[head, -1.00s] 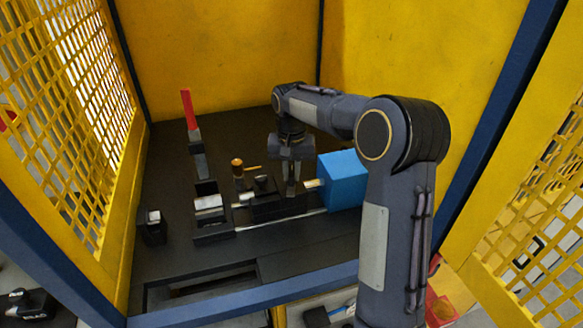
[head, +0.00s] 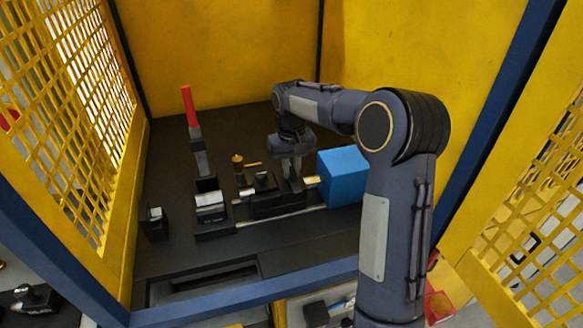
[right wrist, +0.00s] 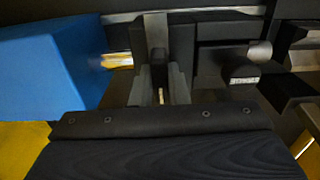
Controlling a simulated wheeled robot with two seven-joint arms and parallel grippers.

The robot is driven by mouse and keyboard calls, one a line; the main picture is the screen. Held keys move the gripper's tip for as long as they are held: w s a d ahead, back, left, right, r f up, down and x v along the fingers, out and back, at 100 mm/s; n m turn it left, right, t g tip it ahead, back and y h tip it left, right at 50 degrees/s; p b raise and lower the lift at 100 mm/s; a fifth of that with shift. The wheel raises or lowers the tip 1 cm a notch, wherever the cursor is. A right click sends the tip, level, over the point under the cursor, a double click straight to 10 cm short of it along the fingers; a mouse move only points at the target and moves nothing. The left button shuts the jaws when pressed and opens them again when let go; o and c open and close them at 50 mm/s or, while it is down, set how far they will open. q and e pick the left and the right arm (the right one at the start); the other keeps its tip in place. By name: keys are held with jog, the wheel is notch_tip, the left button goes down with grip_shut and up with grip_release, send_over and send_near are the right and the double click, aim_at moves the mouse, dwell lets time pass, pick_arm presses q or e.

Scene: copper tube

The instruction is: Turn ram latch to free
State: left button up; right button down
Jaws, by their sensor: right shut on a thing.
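My right gripper (head: 291,172) points down at the black ram block (head: 276,205), just left of the blue box (head: 343,176). In the right wrist view its fingers (right wrist: 160,88) are closed around a small dark piece between them, which I take to be the ram latch; the fingers hide most of it, so its angle cannot be told. A short brass-coloured rod (right wrist: 116,60) joins the blue box to the gripper area. My left gripper is not in view.
A red-handled lever (head: 189,108) stands upright at the left. A brass knob with a pin (head: 238,163) sits behind the block. A silver-topped black clamp (head: 209,203) is left of it. Yellow panels and mesh surround the dark table (head: 167,180), whose rear is clear.

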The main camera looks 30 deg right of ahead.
aim_at(292, 168)
jog(key=c, duration=1.4)
grip_release()
notch_tip(292, 168, up, 8)
jog(key=shift+f+b, duration=0.25)
jog(key=shift+b, duration=0.05)
jog(key=shift+r, duration=0.2)
